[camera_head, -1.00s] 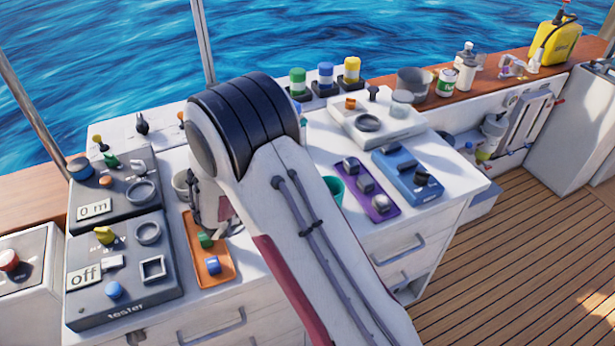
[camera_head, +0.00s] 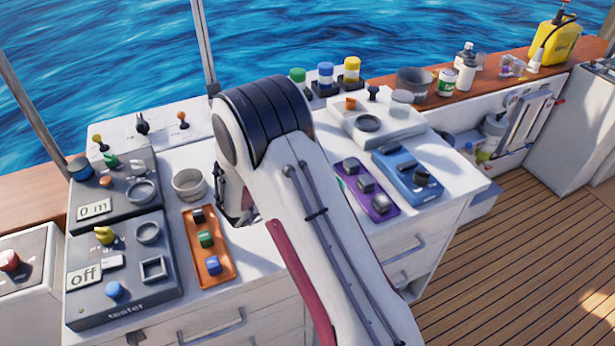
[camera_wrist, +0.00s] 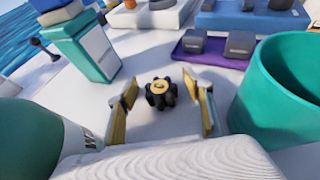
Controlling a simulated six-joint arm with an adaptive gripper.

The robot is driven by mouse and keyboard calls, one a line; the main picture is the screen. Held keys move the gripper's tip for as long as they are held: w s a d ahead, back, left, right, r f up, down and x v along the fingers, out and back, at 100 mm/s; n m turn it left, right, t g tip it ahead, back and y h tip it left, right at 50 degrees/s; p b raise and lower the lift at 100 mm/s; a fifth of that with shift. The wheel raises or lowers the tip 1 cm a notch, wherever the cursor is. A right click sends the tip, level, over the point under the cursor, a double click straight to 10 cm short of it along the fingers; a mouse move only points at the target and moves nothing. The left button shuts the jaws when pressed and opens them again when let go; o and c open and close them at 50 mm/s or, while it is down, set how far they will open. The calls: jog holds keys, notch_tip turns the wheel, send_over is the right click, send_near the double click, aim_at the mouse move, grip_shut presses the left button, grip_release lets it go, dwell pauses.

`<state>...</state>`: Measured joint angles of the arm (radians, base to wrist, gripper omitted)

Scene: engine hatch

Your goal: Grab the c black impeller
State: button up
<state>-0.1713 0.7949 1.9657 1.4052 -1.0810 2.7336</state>
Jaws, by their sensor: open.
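A small black impeller (camera_wrist: 160,92) with a brass-coloured centre shows in the wrist view, on the white worktop. My gripper (camera_wrist: 163,110) is open, with one finger on each side of the impeller in that view. I see no clear contact, and the height of the fingers above the worktop is hard to judge. In the head view my arm hides the impeller and most of my gripper.
A teal cup (camera_wrist: 275,95) stands close right of my gripper, and a teal box (camera_wrist: 85,47) stands to the left. A dark green rounded object (camera_wrist: 40,140) is near at lower left. A purple tray (camera_wrist: 215,48) with dark blocks lies behind.

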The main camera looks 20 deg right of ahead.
jog(key=c, duration=1.2)
jog(key=shift+r, duration=0.2)
jog(key=shift+r, duration=4.8)
